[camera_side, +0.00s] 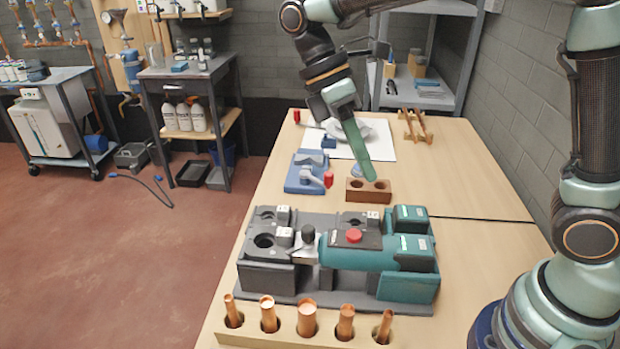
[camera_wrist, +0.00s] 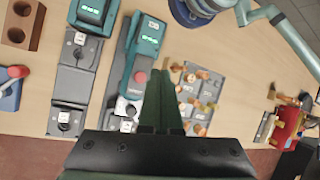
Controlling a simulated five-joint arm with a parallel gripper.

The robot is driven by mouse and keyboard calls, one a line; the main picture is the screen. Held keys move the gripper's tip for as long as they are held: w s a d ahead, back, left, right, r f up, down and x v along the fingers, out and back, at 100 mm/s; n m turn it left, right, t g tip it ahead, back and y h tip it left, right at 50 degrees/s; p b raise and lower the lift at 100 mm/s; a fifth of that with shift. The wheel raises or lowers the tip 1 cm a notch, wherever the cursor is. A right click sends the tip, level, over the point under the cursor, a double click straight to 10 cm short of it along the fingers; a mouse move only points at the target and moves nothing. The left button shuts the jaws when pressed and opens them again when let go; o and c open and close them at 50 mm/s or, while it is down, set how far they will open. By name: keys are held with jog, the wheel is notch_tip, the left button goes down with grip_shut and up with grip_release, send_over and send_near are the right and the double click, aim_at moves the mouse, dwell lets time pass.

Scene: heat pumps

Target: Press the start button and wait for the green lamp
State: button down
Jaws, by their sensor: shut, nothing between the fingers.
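A teal machine (camera_side: 345,256) with a dark grey body stands on the wooden table. It has a red round button (camera_side: 354,236) on a dark panel on top, and small green-lit displays (camera_side: 404,243) at its right end. The wrist view shows the red button (camera_wrist: 140,76) and a green-lit display (camera_wrist: 148,46). My gripper (camera_side: 368,181) is shut and empty, its green fingers pointing down beyond the machine, over the brown block in the side view. In the wrist view its fingertips (camera_wrist: 165,72) appear just right of the red button, apart from it. No separate lamp can be made out.
A brown block with holes (camera_side: 369,191) and a blue tool with red handle (camera_side: 306,178) lie behind the machine. Copper tubes stand in a wooden rack (camera_side: 285,338) in front. A second unit with a teal end (camera_side: 411,218) sits behind it.

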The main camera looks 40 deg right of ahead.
aim_at(349, 233)
jog(key=shift+a+f+n+g+h, duration=0.25)
jog(key=shift+a+n+g+h, duration=0.15)
jog(key=shift+a+n+g, duration=0.45)
jog(key=shift+f, duration=0.1)
jog(key=shift+f, duration=4.3)
jog(key=shift+d+f, duration=0.1)
jog(key=shift+f, duration=0.3)
jog(key=shift+f, duration=0.4)
jog(key=shift+r, duration=0.85)
